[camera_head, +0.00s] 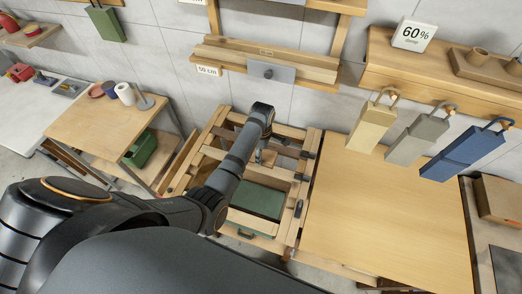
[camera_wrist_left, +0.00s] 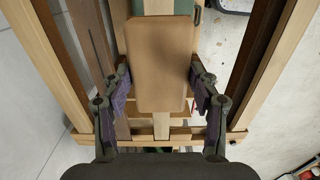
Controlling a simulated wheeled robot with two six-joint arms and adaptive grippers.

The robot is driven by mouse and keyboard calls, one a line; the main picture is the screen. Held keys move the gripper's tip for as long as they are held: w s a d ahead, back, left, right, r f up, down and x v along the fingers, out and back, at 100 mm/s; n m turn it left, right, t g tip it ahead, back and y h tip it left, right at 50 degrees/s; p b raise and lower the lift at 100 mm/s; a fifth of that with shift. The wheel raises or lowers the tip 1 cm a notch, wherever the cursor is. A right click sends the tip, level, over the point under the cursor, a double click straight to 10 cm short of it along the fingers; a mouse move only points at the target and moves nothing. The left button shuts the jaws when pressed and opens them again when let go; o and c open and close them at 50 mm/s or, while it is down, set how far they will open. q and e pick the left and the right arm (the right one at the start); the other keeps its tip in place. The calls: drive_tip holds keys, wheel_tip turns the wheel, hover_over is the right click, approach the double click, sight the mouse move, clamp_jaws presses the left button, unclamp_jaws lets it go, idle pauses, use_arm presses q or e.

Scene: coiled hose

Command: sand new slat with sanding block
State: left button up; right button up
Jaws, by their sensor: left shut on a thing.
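My left gripper (camera_wrist_left: 160,80) is shut on a tan, rounded rectangular sanding block (camera_wrist_left: 160,62), with one finger against each side. A pale slat (camera_wrist_left: 161,126) runs lengthwise under the block and shows beyond both its ends; I cannot tell whether they touch. Darker slats (camera_wrist_left: 60,70) lie beside it. In the head view my left arm reaches over the slatted wooden frame (camera_head: 212,138). There my left gripper (camera_head: 264,156) is small and partly hidden by its wrist. My right gripper is not in view.
A green box (camera_head: 258,200) sits low in the frame. A bare wooden tabletop (camera_head: 385,215) adjoins it on the right. Grey, tan and blue tools (camera_head: 468,150) hang above that top. A side table (camera_head: 90,128) with cups stands left.

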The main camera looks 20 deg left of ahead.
use_arm(q)
drive_tip(key=shift+f, duration=0.6)
wheel_tip(320, 180, down, 4)
drive_tip(key=b, duration=0.3)
drive_tip(key=shift+w+a+f, duration=0.1)
drive_tip(key=shift+w+f, duration=0.05)
drive_tip(key=shift+f, duration=0.05)
drive_tip(key=shift+f+b, duration=0.15)
drive_tip(key=shift+b, duration=0.3)
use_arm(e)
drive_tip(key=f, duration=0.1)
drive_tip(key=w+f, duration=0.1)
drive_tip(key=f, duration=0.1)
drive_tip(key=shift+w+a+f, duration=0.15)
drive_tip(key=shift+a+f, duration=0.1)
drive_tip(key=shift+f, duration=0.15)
use_arm(q)
drive_tip(key=o, duration=0.4)
drive_tip(key=c, duration=0.7)
drive_tip(key=shift+c, duration=0.6)
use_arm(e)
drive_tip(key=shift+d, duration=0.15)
